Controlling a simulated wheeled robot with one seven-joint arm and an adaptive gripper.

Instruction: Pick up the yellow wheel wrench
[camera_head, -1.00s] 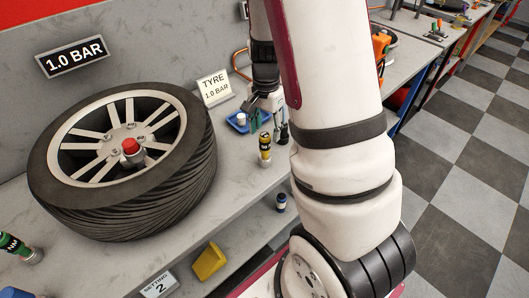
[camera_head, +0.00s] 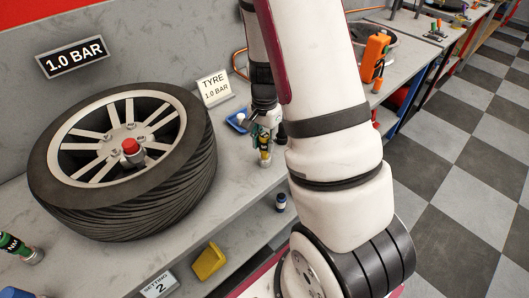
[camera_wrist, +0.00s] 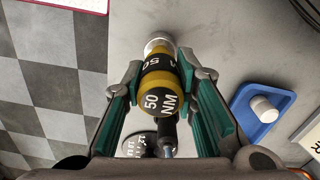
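The yellow wheel wrench (camera_head: 265,158), a yellow and black tool, stands on the grey bench right of the tyre. In the wrist view the wrench (camera_wrist: 158,82) shows "50 NM" on its black end and lies between the two green-padded fingers. My gripper (camera_wrist: 167,84) is open around it, with a narrow gap seen on each side. In the head view my gripper (camera_head: 263,134) is at the wrench's upper part and partly hides it.
A wheel (camera_head: 125,165) fills the bench's left. A blue tray (camera_head: 236,121) with a white item lies just behind the wrench.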

